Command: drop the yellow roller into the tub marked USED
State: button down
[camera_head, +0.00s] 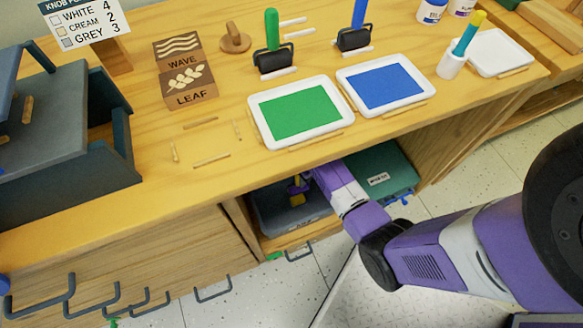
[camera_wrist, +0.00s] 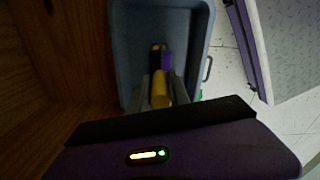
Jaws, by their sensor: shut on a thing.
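My gripper (camera_wrist: 160,92) is shut on the yellow roller (camera_wrist: 160,88), whose yellow handle shows between the fingers in the wrist view. The grey-blue tub (camera_wrist: 132,40) lies below and around it in that view. In the head view the tub (camera_head: 265,213) is on the shelf under the counter, and a bit of yellow shows inside its outline beside my gripper (camera_head: 305,184). A dark and purple shape with a yellow spot (camera_wrist: 160,56) shows farther into the tub; I cannot tell what it is. The tub's marking is not readable.
A green box (camera_head: 345,165) with a small label stands right of the tub. The counter edge (camera_head: 215,182) overhangs the shelf. Above are green (camera_head: 300,110) and blue (camera_head: 385,86) paint trays and two upright rollers. A wooden wall (camera_wrist: 60,60) is close at left in the wrist view.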

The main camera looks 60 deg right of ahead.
jog(key=shift+f+b, duration=2.95)
jog(key=shift+b, duration=0.2)
jog(key=c, duration=1.1)
grip_release()
jog(key=shift+c, duration=0.2)
jog(key=shift+r+p, duration=1.65)
jog(key=shift+r, duration=2.3)
jog(key=shift+r+p, duration=2)
jog(key=shift+p, duration=0.55)
jog(key=shift+a+f, duration=0.1)
